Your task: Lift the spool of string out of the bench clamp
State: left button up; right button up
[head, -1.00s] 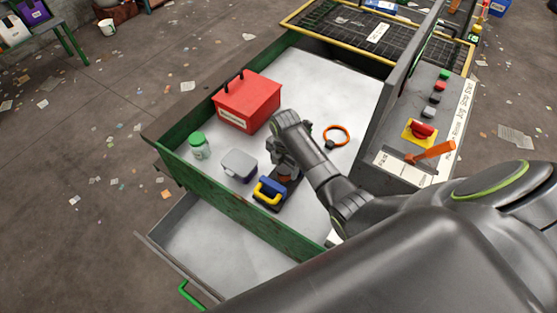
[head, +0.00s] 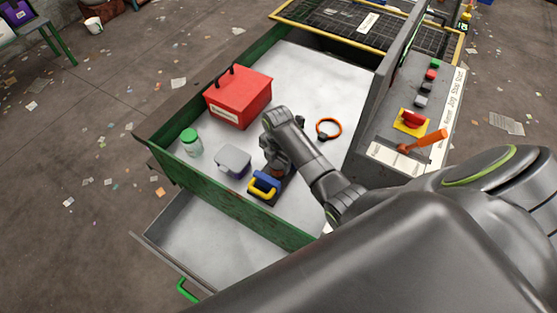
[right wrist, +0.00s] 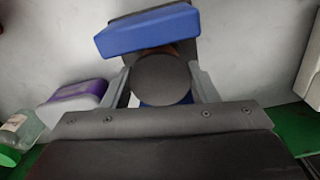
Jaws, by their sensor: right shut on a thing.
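The bench clamp (head: 264,184) stands on the bench near its front edge, with a blue jaw and a yellow handle. Its blue jaw (right wrist: 148,30) also shows in the right wrist view. The spool of string (right wrist: 162,78) shows there as a dark round end face with a thin brown band behind it, close against the blue jaw. My right gripper (right wrist: 163,88) has one finger on each side of the spool and is shut on it. In the head view, my right gripper (head: 278,166) is down at the clamp and mostly hides the spool. My left gripper is not in view.
A lidded grey box (head: 233,160) stands just left of the clamp, and a green-capped jar (head: 191,142) beyond it. A red toolbox (head: 240,98) and an orange ring (head: 328,128) are farther back. A control panel (head: 408,150) edges the right side. Bare bench lies behind the toolbox.

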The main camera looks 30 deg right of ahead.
aim_at(277, 163)
jog(key=shift+s+a+r, duration=0.1)
jog(key=shift+a+r, duration=0.1)
jog(key=shift+a, duration=0.05)
jog(key=shift+r, duration=4.25)
